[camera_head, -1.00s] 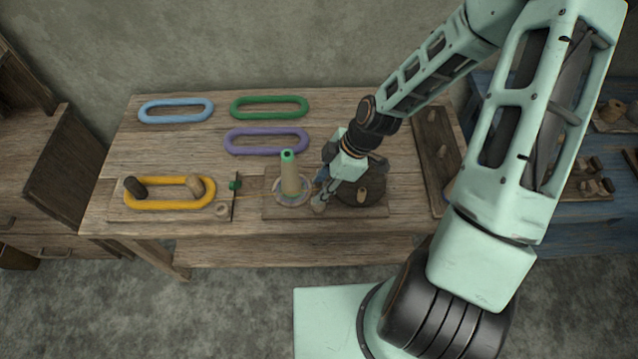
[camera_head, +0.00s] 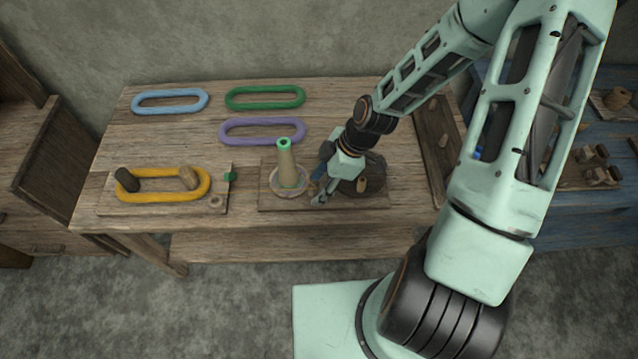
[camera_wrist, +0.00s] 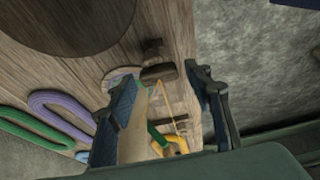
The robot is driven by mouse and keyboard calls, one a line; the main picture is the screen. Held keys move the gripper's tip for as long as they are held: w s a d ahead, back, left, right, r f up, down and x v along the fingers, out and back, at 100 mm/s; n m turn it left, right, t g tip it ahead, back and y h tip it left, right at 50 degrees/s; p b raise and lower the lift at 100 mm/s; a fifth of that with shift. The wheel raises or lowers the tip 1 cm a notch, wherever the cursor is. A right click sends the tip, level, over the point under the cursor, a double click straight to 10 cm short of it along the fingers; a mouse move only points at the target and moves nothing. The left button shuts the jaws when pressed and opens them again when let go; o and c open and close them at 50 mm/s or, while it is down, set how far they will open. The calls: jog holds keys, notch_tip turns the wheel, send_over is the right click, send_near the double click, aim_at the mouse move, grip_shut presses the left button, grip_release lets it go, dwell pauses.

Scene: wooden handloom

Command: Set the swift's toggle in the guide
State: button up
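My gripper (camera_head: 318,199) is low over the front of the middle board, between the cone and the dark disc. In the wrist view my gripper (camera_wrist: 161,76) has its fingers apart. A short dark wooden piece (camera_wrist: 158,72), toggle-like, shows between and beyond the fingertips; I cannot tell whether they touch it. The head view hides it. A thin yellow thread (camera_wrist: 172,95) runs near it toward the yellow skein. I cannot identify the guide for certain; a small green piece (camera_head: 230,176) stands at the right edge of the skein's board.
A cream cone (camera_head: 287,168) with a green top stands close left of my gripper. The dark disc (camera_head: 372,184) with a wooden knob is right. The yellow skein (camera_head: 150,197) loops two pegs at left. Blue (camera_head: 170,100), green (camera_head: 264,96) and purple (camera_head: 262,130) loops lie behind.

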jog(key=shift+o, duration=0.3)
jog(key=v, duration=1.2)
dwell(0.3)
